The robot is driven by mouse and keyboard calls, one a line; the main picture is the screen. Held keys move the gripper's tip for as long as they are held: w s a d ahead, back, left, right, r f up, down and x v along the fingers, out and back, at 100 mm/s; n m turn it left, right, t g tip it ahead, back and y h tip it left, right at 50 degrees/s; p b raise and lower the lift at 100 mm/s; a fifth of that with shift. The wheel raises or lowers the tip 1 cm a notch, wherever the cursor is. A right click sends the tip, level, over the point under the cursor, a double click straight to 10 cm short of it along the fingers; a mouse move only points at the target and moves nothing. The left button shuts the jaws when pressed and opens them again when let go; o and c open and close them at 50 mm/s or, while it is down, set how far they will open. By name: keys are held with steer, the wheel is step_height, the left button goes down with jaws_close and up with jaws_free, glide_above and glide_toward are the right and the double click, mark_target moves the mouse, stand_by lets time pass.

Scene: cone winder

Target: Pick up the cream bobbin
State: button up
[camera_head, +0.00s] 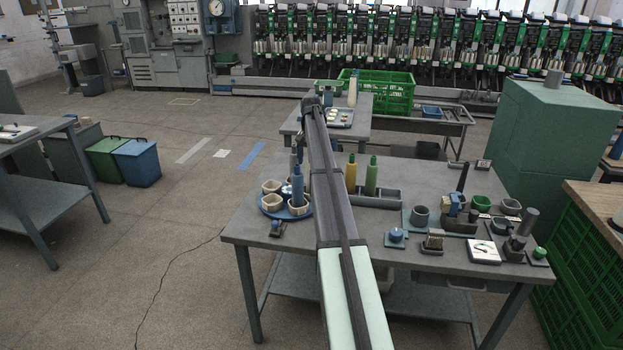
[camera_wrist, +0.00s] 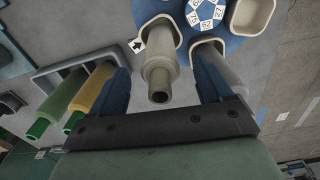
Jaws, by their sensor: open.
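My gripper (camera_wrist: 163,84) is open in the wrist view, its two dark blue fingers spread on either side of a pale grey-beige bobbin (camera_wrist: 159,68). The bobbin stands in a cup on the round blue tray, and no finger visibly touches it. Its shade makes it unclear whether this is the cream bobbin. A second, greyer bobbin (camera_wrist: 222,66) stands partly behind the right finger. In the head view my arm hides much of this area. The round blue tray (camera_head: 285,214) there holds cream cups and a blue bobbin (camera_head: 297,187). A cream bottle-shaped piece (camera_head: 352,91) stands on the farther table.
A yellow bobbin (camera_head: 351,174) and a green bobbin (camera_head: 371,176) stand in a grey rack right of my arm. Small cups, a gauge (camera_head: 484,251) and tools crowd the table's right side. A green crate (camera_head: 380,92) stands behind.

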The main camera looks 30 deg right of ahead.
step_height(320, 180, down, 2)
steer(key=shift+f, duration=0.25)
steer(key=c, duration=1)
